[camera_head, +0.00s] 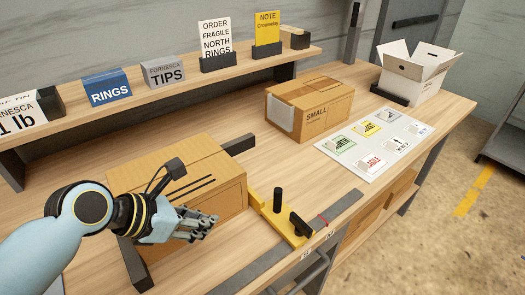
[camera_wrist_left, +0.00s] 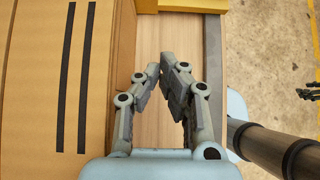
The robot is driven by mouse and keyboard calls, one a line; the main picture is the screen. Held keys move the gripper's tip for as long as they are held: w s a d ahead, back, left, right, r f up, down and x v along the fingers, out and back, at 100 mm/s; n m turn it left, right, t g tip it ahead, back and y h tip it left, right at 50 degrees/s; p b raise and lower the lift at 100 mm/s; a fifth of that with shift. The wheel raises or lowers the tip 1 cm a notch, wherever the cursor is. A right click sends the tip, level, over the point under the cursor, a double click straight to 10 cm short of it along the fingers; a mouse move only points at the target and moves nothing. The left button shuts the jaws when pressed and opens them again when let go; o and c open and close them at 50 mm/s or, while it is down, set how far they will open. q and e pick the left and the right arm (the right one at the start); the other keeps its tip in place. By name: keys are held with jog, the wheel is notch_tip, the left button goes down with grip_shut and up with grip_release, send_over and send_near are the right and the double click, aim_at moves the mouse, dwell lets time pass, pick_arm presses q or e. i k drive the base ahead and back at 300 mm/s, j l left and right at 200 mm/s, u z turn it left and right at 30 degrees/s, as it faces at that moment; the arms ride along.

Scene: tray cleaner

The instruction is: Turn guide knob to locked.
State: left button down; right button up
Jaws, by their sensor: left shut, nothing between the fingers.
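The yellow guide (camera_head: 289,228) lies at the table's front edge, right of a large brown box (camera_head: 160,170). A black upright post (camera_head: 278,200) and a lower, slanted black piece (camera_head: 299,224) stand on it; I cannot tell for sure which is the knob. A small red mark (camera_head: 322,220) shows beside it. My left gripper (camera_head: 208,223) is shut and empty by the box's front side, left of the guide and apart from it. In the left wrist view its fingertips (camera_wrist_left: 162,74) point toward the yellow guide (camera_wrist_left: 192,5), with bare wood between.
A closed SMALL box (camera_head: 312,108), a sheet of labels (camera_head: 375,143) and an open white box (camera_head: 412,75) stand farther back. A shelf (camera_head: 180,85) holds signs and bins. A small dark jointed shape (camera_wrist_left: 310,93) at the wrist view's right edge may be my right gripper.

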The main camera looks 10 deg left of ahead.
aim_at(301, 229)
jog(key=k, duration=1)
